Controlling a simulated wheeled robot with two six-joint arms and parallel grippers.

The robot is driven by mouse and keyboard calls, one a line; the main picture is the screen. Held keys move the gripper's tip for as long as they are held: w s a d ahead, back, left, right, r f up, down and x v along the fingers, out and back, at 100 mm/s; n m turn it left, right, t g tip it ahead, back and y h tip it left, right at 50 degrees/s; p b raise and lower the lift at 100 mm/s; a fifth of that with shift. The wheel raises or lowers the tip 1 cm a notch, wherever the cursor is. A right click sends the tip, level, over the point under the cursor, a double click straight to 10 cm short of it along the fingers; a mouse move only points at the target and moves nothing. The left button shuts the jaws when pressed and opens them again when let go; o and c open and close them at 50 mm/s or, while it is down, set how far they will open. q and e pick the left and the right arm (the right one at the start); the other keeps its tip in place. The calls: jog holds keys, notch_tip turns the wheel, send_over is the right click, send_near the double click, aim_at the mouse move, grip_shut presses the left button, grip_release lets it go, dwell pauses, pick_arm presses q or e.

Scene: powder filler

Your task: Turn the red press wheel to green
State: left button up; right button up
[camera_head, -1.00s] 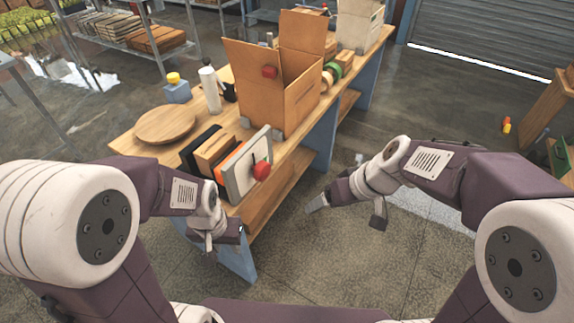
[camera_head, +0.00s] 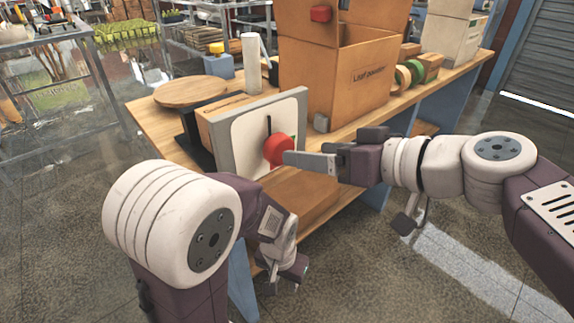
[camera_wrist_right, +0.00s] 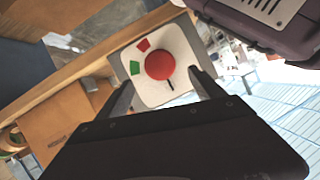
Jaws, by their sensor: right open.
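The red press wheel (camera_head: 278,150) sticks out from a white panel (camera_head: 250,137) in a grey frame, at the bench's near end. The right wrist view shows the wheel (camera_wrist_right: 160,66) face on, with a red mark (camera_wrist_right: 143,45) and a green mark (camera_wrist_right: 134,67) beside it. A black pointer (camera_wrist_right: 169,86) points away from both marks. My right gripper (camera_wrist_right: 160,88) is open, its fingers apart in front of the panel with the wheel between and beyond their tips. I cannot tell whether they touch it. My left gripper (camera_head: 288,276) hangs low, its jaws unclear.
A large open cardboard box (camera_head: 345,85) stands behind the panel on the wooden bench (camera_head: 150,118). A round wooden board (camera_head: 192,91), a white cylinder (camera_head: 251,62) and rolls of tape (camera_head: 408,75) are also on it. The floor at right is clear.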

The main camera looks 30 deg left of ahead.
aim_at(282, 150)
jog(key=b+x, duration=0.1)
jog(key=x, duration=0.8)
jog(key=c, duration=1.4)
